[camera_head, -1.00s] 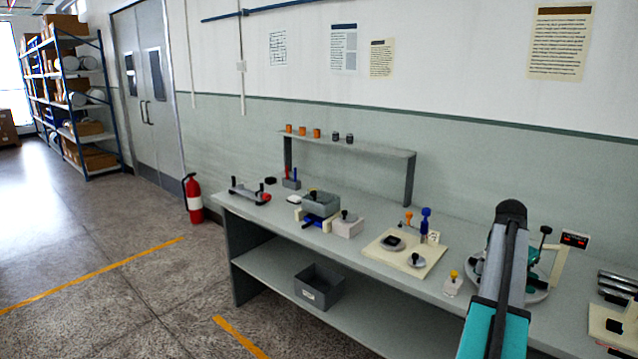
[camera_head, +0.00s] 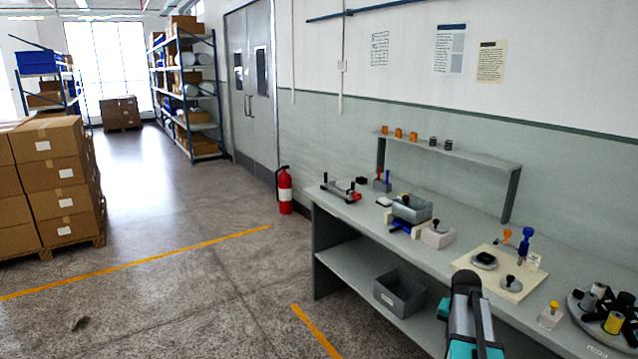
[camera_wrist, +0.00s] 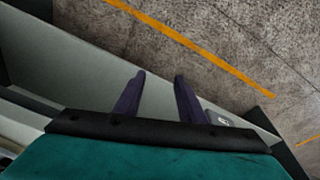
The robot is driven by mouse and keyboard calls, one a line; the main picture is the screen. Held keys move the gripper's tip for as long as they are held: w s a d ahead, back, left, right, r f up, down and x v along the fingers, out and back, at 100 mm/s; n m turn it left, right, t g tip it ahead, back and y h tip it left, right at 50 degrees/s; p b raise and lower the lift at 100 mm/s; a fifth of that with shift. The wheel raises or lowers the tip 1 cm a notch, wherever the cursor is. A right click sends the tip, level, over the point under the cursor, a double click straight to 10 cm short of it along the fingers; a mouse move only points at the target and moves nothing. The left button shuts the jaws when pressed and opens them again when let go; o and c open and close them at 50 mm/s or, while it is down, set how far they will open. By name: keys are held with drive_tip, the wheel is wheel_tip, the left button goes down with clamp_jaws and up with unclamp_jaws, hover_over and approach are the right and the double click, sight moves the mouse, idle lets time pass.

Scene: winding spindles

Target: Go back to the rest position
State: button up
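My gripper (camera_wrist: 158,95) shows in the wrist view with its two dark fingers apart and nothing between them. It is above the grey workbench edge, with floor beyond. In the head view my arm (camera_head: 470,315) rises at the lower right in front of the workbench (camera_head: 345,215); the fingers are not visible there. A grey round tray with dark and yellow spools (camera_head: 613,322) is at the right edge.
A grey bin (camera_head: 400,292) sits on the lower shelf. A raised shelf (camera_head: 450,152) holds small orange and dark spools. A red fire extinguisher (camera_head: 285,190) stands by the wall. Stacked boxes (camera_head: 55,185) are at left.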

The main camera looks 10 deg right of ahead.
drive_tip(key=s+a+f+n+y, duration=0.1)
drive_tip(key=s+a+f+n, duration=0.3)
drive_tip(key=a, duration=0.9)
drive_tip(key=w+a+f+n, duration=0.15)
drive_tip(key=a+f, duration=0.45)
drive_tip(key=a, duration=0.7)
drive_tip(key=s+a+f+n+y, duration=0.15)
drive_tip(key=a+f+n, duration=0.3)
drive_tip(key=a, duration=0.85)
drive_tip(key=s+f+g, duration=0.3)
drive_tip(key=s+f, duration=0.6)
drive_tip(key=s, duration=0.4)
drive_tip(key=s+f+g, duration=0.3)
drive_tip(key=s+f, duration=0.6)
drive_tip(key=s, duration=0.5)
drive_tip(key=shift+f+g, duration=0.3)
drive_tip(key=shift+f, duration=0.05)
drive_tip(key=shift+h, duration=0.25)
